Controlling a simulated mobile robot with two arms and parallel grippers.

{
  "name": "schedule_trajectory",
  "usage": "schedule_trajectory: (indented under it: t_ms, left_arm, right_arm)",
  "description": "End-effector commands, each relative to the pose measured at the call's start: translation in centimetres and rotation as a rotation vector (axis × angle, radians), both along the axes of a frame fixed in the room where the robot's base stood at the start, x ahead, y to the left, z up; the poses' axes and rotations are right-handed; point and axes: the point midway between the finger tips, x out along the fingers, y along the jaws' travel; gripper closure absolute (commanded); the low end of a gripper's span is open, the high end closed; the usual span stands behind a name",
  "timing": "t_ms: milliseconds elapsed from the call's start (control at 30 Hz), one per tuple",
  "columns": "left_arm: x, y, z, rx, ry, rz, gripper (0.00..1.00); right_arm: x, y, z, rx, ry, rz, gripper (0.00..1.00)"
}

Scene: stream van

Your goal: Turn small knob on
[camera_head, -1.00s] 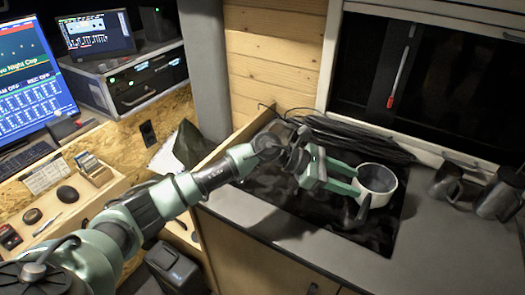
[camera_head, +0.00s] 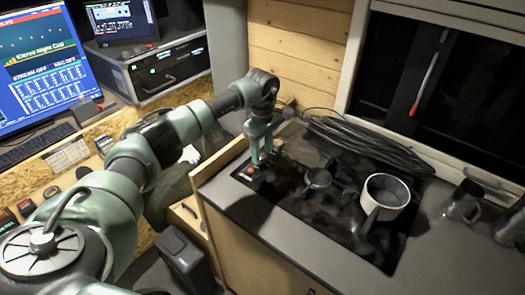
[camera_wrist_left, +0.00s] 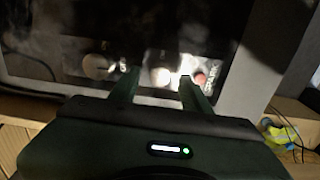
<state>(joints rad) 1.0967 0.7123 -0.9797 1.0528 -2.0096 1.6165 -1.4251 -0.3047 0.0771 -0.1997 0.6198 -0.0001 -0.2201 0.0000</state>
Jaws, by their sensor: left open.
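The black cooktop (camera_head: 290,203) is set in the grey counter, with its controls at the left end. In the left wrist view a round knob (camera_wrist_left: 97,66) lies left of my fingers. A smaller, brightly lit knob (camera_wrist_left: 160,76) shows between the fingertips, with a red round control (camera_wrist_left: 200,78) to its right beside a finger. The red control also shows in the head view (camera_head: 249,171). My left gripper (camera_head: 261,160) is open, points down over these controls and looks empty. Whether a finger touches a knob, and how the knobs are turned, I cannot tell.
A small dark pot (camera_head: 318,178) and a larger pot with a light rim (camera_head: 388,190) stand on the cooktop. A dark cable bundle (camera_head: 365,140) runs along the back. Dark mugs (camera_head: 462,203) stand to the right. A wooden edge (camera_head: 222,158) borders the left end.

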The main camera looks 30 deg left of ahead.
Motion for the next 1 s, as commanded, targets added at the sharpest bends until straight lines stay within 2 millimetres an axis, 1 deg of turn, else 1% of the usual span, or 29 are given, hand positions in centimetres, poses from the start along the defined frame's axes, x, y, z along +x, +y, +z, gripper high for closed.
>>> schedule_trajectory:
  t_ms: [100, 200, 433, 467, 500, 567, 600, 867, 1000]
  left_arm:
    - [0.0, -0.1, -1.0, -0.002, 0.001, 0.001, 0.53]
    - [0.0, -0.1, -1.5, -0.002, 0.000, 0.001, 0.53]
    - [0.0, -0.1, -1.6, -0.002, -0.001, 0.000, 0.53]
    - [0.0, -0.1, -1.6, -0.002, -0.001, 0.000, 0.61]
    - [0.0, -0.1, -1.6, -0.002, -0.001, 0.000, 0.72]
    - [0.0, -0.1, -1.6, -0.002, -0.001, 0.000, 0.89]
    - [0.0, -0.1, -1.6, -0.002, -0.001, 0.000, 1.00]
    - [0.0, -0.1, -1.6, -0.002, -0.001, 0.011, 1.00]
    - [0.0, -0.1, -1.6, -0.001, -0.002, 0.049, 1.00]
  right_arm:
    - [0.1, 0.0, 0.4, 0.000, -0.001, 0.000, 0.66]
    - [0.2, 0.0, 0.5, 0.000, -0.002, 0.000, 0.66]
    - [0.3, 0.0, 0.4, 0.001, -0.003, 0.001, 0.66]
    - [0.3, 0.0, 0.4, 0.001, -0.003, 0.001, 0.66]
    - [0.3, 0.0, 0.4, 0.000, -0.003, 0.001, 0.66]
    - [0.3, 0.0, 0.4, 0.000, -0.003, 0.001, 0.66]
    - [0.3, 0.0, 0.4, 0.000, -0.004, 0.001, 0.66]
    - [0.4, -0.2, 0.4, -0.003, -0.005, 0.002, 0.66]
    - [0.4, -0.3, 0.1, -0.004, -0.005, 0.002, 0.66]
